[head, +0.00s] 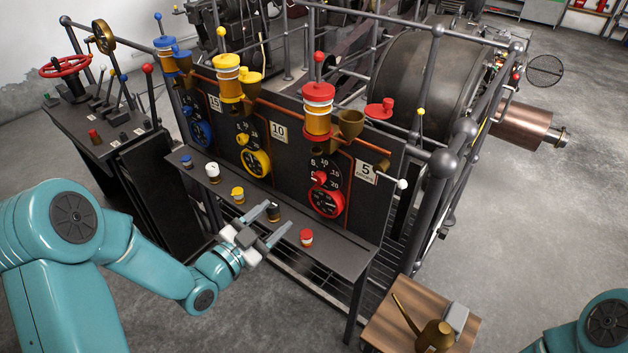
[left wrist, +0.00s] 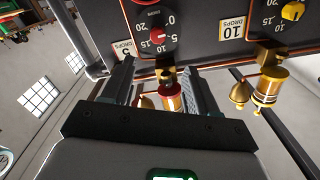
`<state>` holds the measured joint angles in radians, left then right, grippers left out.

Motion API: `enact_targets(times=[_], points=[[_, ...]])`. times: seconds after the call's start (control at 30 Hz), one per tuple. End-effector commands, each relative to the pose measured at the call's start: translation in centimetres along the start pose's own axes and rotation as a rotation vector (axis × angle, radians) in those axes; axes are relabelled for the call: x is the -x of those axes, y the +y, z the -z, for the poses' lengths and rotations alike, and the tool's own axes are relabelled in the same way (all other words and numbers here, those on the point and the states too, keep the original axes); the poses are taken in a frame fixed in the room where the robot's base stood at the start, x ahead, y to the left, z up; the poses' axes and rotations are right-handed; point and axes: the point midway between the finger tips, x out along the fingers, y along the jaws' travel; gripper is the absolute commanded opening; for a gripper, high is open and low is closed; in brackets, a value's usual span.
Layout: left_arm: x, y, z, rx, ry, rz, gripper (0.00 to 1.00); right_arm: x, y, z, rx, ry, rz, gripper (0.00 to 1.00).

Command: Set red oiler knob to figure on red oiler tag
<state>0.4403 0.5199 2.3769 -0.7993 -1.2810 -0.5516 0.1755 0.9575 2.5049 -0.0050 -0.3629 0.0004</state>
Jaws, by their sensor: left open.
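The red oiler knob (head: 319,178) sits on a black numbered dial on the panel, above a red-ringed dial (head: 327,200). It also shows in the left wrist view (left wrist: 158,38), which sees the panel upside down. Which figure it points at is too small to tell. The red oiler tag (head: 366,172), right of the knob, reads 5; it is partly behind a finger in the left wrist view (left wrist: 124,48). My left gripper (head: 277,225) is open and empty, below and left of the knob, apart from it. My right gripper is out of view.
The red oiler (head: 318,110) and its brass funnel stand above the dial. A shelf (head: 340,257) with several small coloured knobs juts out below the panel. A yellow dial (head: 256,163) and 10 tag (head: 280,131) lie left. An oil can (head: 434,336) stands on a wooden top.

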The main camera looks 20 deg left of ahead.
Motion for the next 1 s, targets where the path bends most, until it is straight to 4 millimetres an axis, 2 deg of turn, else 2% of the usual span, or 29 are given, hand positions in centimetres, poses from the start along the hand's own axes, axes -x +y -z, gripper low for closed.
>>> enact_targets(times=[0.4,0.6,0.8,1.0], points=[[-9.7,0.2,0.5,0.000,0.004,-0.005,0.59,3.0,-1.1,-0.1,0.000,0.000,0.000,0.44],[-13.3,0.2,0.3,0.000,0.004,-0.006,0.59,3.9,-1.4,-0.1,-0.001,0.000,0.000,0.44],[-14.9,0.1,0.1,0.000,0.003,-0.005,0.59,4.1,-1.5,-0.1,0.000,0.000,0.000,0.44],[-15.1,0.1,0.1,0.000,0.002,-0.005,0.59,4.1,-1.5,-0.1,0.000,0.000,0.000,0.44]])
